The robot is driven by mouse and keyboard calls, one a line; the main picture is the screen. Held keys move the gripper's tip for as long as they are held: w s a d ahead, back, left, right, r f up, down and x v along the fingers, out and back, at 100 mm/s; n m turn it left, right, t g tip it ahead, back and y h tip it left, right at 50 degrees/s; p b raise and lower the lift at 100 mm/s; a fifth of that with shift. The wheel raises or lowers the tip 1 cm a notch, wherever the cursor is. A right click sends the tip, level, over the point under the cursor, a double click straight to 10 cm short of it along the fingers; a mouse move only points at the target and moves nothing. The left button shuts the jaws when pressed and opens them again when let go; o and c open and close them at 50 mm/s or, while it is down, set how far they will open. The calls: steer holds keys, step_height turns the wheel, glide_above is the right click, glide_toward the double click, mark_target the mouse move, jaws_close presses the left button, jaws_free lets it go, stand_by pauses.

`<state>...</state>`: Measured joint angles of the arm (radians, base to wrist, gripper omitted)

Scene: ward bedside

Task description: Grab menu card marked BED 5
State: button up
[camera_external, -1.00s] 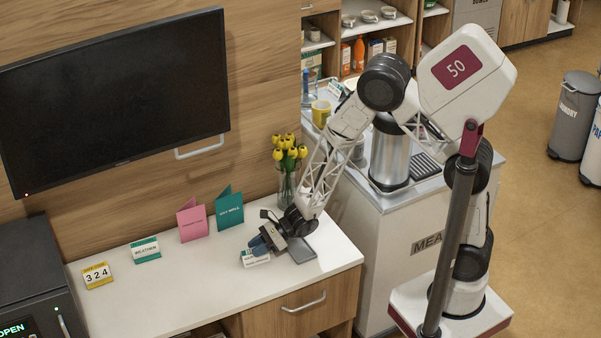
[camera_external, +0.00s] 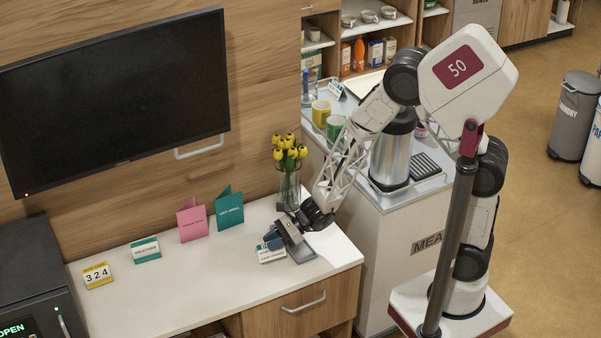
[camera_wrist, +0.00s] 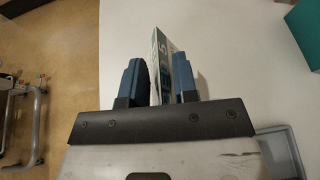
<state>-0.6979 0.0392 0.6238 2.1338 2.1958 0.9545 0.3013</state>
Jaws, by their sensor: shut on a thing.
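A small white card with green print (camera_external: 271,254) is at the right part of the white counter. It also shows edge-on in the wrist view (camera_wrist: 160,62), upright between my two blue fingers, with what looks like a 5 on its face. My gripper (camera_external: 274,241) is shut on this card; its fingers also show in the wrist view (camera_wrist: 160,80). Most of the card's lettering is too small or too slanted to read. I cannot tell whether its lower edge touches the counter.
A grey tray (camera_external: 308,262) lies right beside my gripper. A flower vase (camera_external: 287,187) stands behind. Teal (camera_external: 229,211) and pink (camera_external: 192,222) folded cards, a small white-and-green card (camera_external: 146,250) and a date block (camera_external: 97,275) stand to the left. The front middle counter is clear.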

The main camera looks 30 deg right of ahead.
steer(key=s+d+r, duration=0.1)
steer(key=s+d, duration=0.6)
steer(key=d, duration=0.1)
